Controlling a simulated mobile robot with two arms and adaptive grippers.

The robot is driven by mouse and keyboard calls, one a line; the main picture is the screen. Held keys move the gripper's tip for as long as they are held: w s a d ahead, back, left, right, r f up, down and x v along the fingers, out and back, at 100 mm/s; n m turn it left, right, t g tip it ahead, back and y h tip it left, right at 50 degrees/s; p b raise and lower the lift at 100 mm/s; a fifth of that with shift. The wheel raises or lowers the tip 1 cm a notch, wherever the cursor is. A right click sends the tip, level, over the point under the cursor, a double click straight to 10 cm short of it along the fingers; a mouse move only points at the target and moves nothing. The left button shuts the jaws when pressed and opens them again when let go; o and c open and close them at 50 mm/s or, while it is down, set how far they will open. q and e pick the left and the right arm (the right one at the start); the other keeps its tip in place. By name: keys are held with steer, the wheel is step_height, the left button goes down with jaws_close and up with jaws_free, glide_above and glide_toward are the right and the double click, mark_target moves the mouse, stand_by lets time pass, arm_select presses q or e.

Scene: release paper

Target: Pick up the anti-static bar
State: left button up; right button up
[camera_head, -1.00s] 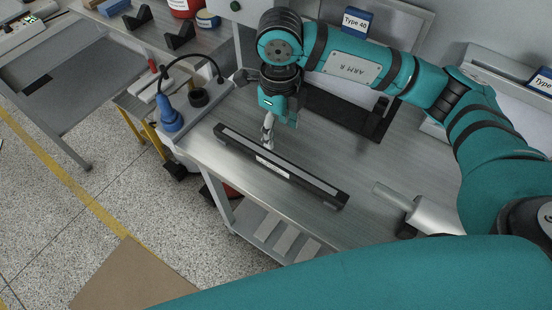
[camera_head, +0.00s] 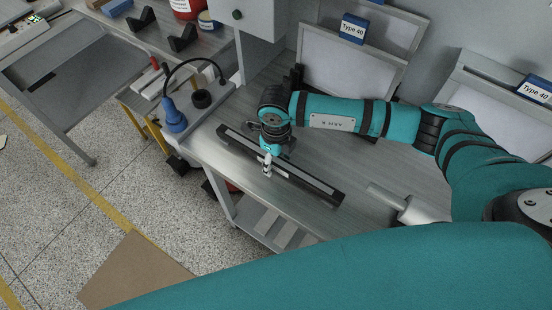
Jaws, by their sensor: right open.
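The anti-static bar (camera_head: 312,183) is a long dark bar with a pale strip along its top. It lies slantwise on the metal worktable (camera_head: 342,160), close to the front edge. My right gripper (camera_head: 267,170) is open and points down at about the middle of the bar. It hides part of the bar, and I cannot tell whether its fingers touch it. My left gripper is not in view.
A blue-handled tool (camera_head: 174,118) with a black cable stands left of the bar. A silver cylinder (camera_head: 405,205) lies to the right. Panels with blue "Type 40" labels (camera_head: 353,29) stand behind.

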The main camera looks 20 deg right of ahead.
jaws_close()
stand_by(0.4)
steer(key=shift+r, duration=0.1)
